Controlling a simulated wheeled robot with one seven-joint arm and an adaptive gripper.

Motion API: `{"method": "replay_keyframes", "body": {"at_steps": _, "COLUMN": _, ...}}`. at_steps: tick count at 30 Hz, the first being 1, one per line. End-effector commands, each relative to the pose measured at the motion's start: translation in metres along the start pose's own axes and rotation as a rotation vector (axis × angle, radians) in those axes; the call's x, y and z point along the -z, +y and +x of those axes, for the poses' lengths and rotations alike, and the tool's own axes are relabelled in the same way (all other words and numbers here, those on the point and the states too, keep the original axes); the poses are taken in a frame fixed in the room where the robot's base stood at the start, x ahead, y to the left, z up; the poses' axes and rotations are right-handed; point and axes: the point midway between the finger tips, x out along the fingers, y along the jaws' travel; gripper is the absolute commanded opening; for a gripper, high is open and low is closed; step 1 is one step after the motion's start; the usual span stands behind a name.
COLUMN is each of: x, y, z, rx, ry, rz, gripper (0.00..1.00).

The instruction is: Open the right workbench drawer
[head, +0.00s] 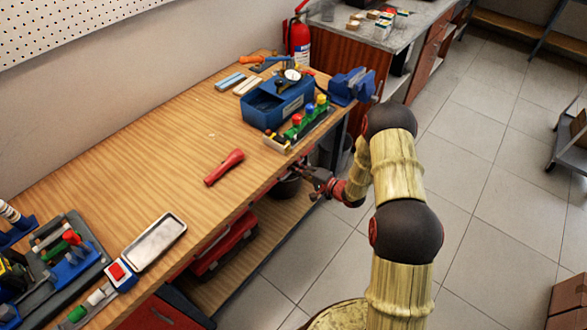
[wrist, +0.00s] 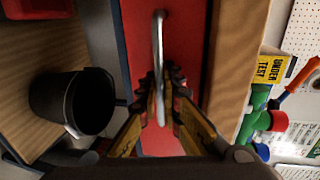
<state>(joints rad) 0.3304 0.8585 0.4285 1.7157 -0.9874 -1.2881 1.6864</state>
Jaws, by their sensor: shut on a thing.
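The right drawer's red front (wrist: 180,50) fills the middle of the wrist view. Its metal bar handle (wrist: 158,45) runs down from the top between my fingers. The drawer front and handle are hidden there under the bench top and behind the gripper. I cannot tell whether the drawer stands out from the bench.
A black bucket (wrist: 75,103) stands on the lower shelf beside the drawer. A red toolbox (head: 222,245) is also on that shelf. On the bench top are a red flashlight (head: 224,167), a blue bin (head: 275,102) and a vise (head: 352,86). Tiled floor (head: 480,150) to the right is clear.

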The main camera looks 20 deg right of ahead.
Motion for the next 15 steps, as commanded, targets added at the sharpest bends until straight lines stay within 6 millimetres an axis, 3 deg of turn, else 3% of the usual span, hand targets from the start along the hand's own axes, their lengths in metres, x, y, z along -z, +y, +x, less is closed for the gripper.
{"method": "replay_keyframes", "body": {"at_steps": 8, "x": 0.0, "y": 0.008, "z": -0.036, "rx": -0.006, "ry": 0.004, "rz": 0.006, "gripper": 0.0}}
{"method": "replay_keyframes", "body": {"at_steps": 15, "x": 0.0, "y": 0.019, "z": -0.097, "rx": -0.005, "ry": 0.005, "rz": 0.008, "gripper": 0.0}}
